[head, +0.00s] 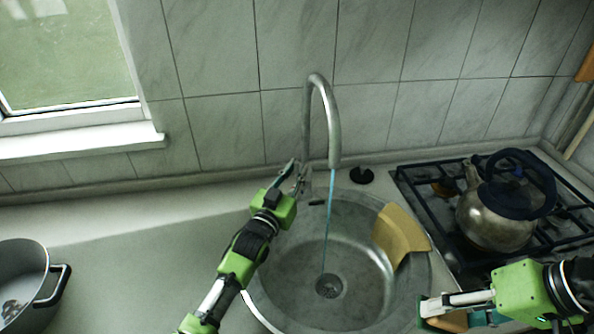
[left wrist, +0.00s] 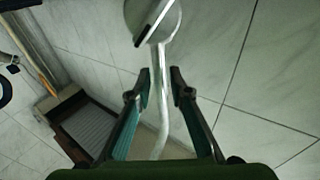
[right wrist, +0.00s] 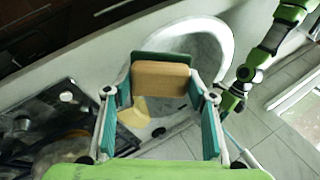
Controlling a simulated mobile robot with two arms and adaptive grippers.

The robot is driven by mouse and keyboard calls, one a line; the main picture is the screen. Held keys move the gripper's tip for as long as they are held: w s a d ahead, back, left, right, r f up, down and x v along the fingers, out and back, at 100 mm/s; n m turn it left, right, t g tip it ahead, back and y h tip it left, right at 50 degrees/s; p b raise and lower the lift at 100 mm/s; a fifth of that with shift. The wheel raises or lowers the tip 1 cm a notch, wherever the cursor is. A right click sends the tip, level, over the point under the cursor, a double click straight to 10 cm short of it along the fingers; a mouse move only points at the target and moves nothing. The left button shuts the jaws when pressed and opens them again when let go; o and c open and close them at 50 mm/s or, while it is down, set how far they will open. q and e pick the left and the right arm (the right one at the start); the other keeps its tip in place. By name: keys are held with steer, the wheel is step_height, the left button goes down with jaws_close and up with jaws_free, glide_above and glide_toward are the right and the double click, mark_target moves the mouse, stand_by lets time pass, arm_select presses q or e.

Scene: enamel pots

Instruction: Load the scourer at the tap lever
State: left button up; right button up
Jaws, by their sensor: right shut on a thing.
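The tap (head: 322,105) rises behind the sink, and a thin blue stream runs from its spout to the drain. My left gripper (head: 293,174) is at the base of the tap, by its lever. In the left wrist view its fingers (left wrist: 160,85) stand apart with a slim metal rod of the tap showing between them; I cannot tell whether they touch it. My right gripper (head: 450,303) is shut on the scourer, a tan block with a green pad (right wrist: 160,80). It holds the scourer near the sink's front right rim. In the head view the scourer (head: 452,321) is partly hidden.
The round sink (head: 275,310) has a tan cloth-like piece (head: 400,235) over its right rim. A kettle (head: 490,215) stands on the hob (head: 425,200) at right. A dark stopper (head: 361,175) lies behind the sink. A pot (head: 22,262) stands far left; the counter between is clear.

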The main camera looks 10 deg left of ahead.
stand_by(0.3)
arm_select(q)
steer(key=v, duration=1.2)
